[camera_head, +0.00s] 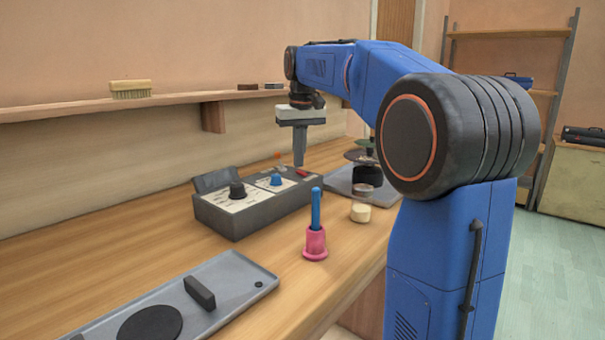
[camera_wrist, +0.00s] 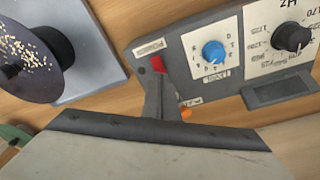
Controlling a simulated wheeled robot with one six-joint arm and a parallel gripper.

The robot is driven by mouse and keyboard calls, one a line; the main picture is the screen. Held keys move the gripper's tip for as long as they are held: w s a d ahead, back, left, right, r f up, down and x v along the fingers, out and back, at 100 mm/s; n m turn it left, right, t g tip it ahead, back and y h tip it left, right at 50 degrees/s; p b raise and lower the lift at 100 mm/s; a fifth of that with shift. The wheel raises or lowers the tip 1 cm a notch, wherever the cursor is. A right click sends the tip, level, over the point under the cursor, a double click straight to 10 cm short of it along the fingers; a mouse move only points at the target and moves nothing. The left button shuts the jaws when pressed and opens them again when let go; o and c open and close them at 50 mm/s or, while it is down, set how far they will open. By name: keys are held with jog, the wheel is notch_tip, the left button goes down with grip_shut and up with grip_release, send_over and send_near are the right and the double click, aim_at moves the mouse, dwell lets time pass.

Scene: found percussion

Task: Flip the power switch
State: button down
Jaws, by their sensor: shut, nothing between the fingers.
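A dark grey control box (camera_head: 245,222) stands on the wooden bench; it also shows in the wrist view (camera_wrist: 192,68). A small red switch (camera_head: 302,172) sits at its right end, seen in the wrist view as a red piece (camera_wrist: 158,64). My gripper (camera_head: 299,160) points down over that end of the box with its fingers together and empty. In the wrist view the fingertips (camera_wrist: 158,78) appear right beside the red switch and partly cover it. I cannot tell whether they touch it, or which way the switch is set.
The box carries a blue knob (camera_head: 276,180) and a black knob (camera_head: 237,190). A pink holder (camera_head: 315,244) with a blue handle and a cream cylinder (camera_head: 360,212) stand in front. A grey tray (camera_head: 235,285) lies near. A wall shelf (camera_head: 60,110) runs behind.

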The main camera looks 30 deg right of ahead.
aim_at(299, 171)
jog(key=shift+f, duration=0.6)
dwell(0.5)
jog(key=shift+r, duration=0.1)
notch_tip(299, 171, up, 7)
dwell(0.9)
dwell(0.4)
